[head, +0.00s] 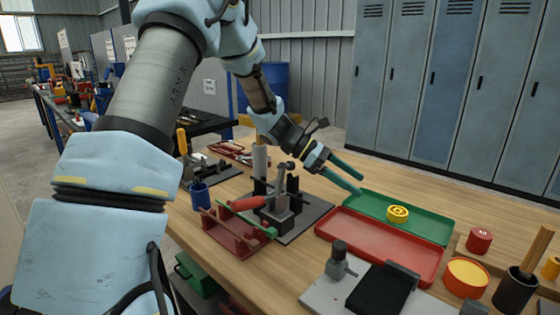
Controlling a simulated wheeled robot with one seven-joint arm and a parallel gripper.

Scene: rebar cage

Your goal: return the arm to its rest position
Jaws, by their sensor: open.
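My gripper (352,177) is at the end of my arm, which reaches in from the left over the workbench (330,283). Its two teal fingers are spread apart with nothing between them. They point right and slightly down, above the far left corner of the green tray (437,225). Whether the lower fingertip touches the tray cannot be told.
A yellow round piece (398,213) lies in the green tray. A red tray (380,245) lies in front of it. A dark fixture (285,205) and a red rack (228,235) stand below my forearm. Lockers (455,80) line the back.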

